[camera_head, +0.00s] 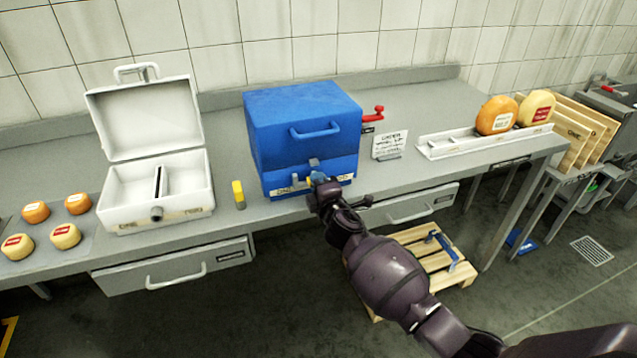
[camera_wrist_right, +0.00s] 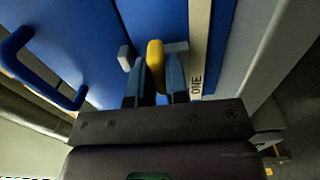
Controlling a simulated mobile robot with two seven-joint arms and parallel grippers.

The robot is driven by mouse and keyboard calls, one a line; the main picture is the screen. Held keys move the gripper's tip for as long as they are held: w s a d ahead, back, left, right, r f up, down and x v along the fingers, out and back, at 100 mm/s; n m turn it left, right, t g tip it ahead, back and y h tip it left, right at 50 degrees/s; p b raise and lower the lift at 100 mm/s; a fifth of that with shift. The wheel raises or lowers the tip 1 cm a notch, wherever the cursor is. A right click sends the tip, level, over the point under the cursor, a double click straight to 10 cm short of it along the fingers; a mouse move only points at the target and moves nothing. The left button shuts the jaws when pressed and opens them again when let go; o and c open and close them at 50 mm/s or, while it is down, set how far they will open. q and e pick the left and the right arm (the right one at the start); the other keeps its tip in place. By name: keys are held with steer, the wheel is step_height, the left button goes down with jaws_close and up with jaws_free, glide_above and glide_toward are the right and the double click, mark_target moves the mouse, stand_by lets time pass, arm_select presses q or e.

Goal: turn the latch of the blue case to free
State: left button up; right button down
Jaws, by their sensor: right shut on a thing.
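The blue case (camera_head: 302,118) stands shut on the grey counter, with a blue handle (camera_head: 315,131) on its front. It also fills much of the right wrist view (camera_wrist_right: 75,45), where its handle (camera_wrist_right: 38,68) shows at the left. My right gripper (camera_head: 318,180) is at the lower front of the case. In the right wrist view its fingers (camera_wrist_right: 155,78) are shut on the yellow latch (camera_wrist_right: 155,54), which sits by a grey plate. The fingers hide part of the latch. My left gripper is not in view.
An open white case (camera_head: 183,187) stands to the left, with a yellow block (camera_head: 239,194) between the cases. Several small cheeses (camera_head: 66,236) lie at the far left. A red crank (camera_head: 373,113), a sign (camera_head: 389,144) and a white tray (camera_head: 445,148) are to the right.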

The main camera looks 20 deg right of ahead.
stand_by(0.5)
steer(key=c, duration=1.1)
jaws_free()
steer(key=shift+s, duration=0.1)
steer(key=s, duration=0.5)
steer(key=s+p, duration=0.1)
steer(key=s, duration=0.4)
steer(key=shift+s+d, duration=0.2)
steer(key=shift+s, duration=0.1)
steer(key=s+d+f+m+g, duration=0.2)
steer(key=s+f+m, duration=0.3)
steer(key=s, duration=0.4)
steer(key=s+d+f+m+g, duration=0.2)
steer(key=s+f+m, duration=0.3)
steer(key=s, duration=0.4)
steer(key=s+d+f+m+g, duration=0.2)
steer(key=s+d+f+m, duration=0.1)
steer(key=s+f+m, duration=0.2)
steer(key=shift+s+d+f+m+h, duration=0.1)
steer(key=shift+s+f+m+h, duration=0.1)
steer(key=shift+s+m, duration=0.65)
steer(key=shift+s+d+f+m+h, duration=0.1)
steer(key=shift+s+f+m+h, duration=0.2)
steer(key=shift+s, duration=0.9)
